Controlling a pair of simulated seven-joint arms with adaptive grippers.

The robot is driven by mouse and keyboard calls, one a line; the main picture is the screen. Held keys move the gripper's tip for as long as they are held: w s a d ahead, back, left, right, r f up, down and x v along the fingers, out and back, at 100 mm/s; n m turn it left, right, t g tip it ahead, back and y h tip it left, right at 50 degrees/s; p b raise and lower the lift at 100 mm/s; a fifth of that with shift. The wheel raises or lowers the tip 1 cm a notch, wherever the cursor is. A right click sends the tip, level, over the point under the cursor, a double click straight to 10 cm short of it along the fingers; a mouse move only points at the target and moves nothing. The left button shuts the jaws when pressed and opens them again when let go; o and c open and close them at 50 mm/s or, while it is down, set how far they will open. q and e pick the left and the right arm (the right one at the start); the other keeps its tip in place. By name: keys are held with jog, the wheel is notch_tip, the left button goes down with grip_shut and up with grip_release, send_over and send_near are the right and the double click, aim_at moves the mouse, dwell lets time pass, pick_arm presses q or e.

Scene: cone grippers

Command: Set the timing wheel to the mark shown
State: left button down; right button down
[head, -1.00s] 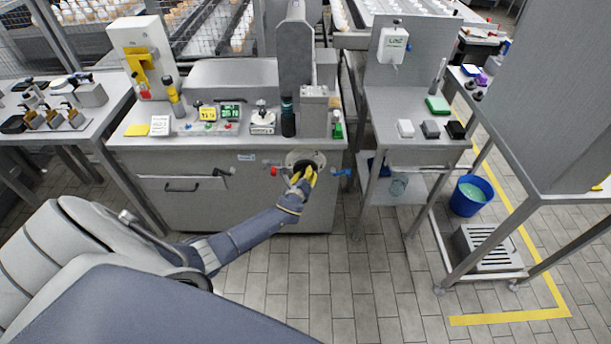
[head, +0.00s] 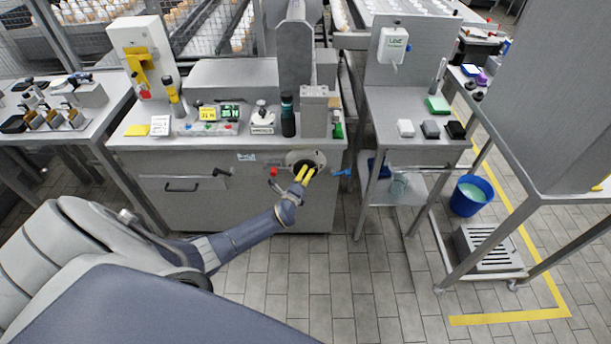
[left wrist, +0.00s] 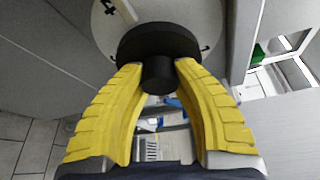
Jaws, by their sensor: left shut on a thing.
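The timing wheel is a black round knob (left wrist: 158,40) with a narrower black hub facing me. In the head view the dial plate (head: 293,157) is on the front of the steel machine. My left gripper (head: 307,174) is at the wheel; in the left wrist view its yellow fingers (left wrist: 158,74) are shut on the hub from both sides. Part of the wheel is hidden behind the fingers in the head view. My right gripper is not in view.
A steel side table (head: 420,148) stands to the right. The floor in front is clear.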

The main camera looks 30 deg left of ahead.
pick_arm(q)
jog(key=shift+n+t, duration=0.8)
jog(key=shift+n, duration=1.3)
jog(key=c, duration=0.9)
grip_release()
jog(key=shift+s+d+f, duration=0.1)
jog(key=shift+s+d, duration=0.25)
jog(key=shift+s, duration=1.6)
jog(key=shift+s+d+f, duration=0.1)
jog(key=shift+s+d, duration=0.25)
jog(key=shift+s, duration=1.65)
jog(key=shift+s+d, duration=0.35)
jog(key=shift+s, duration=1.6)
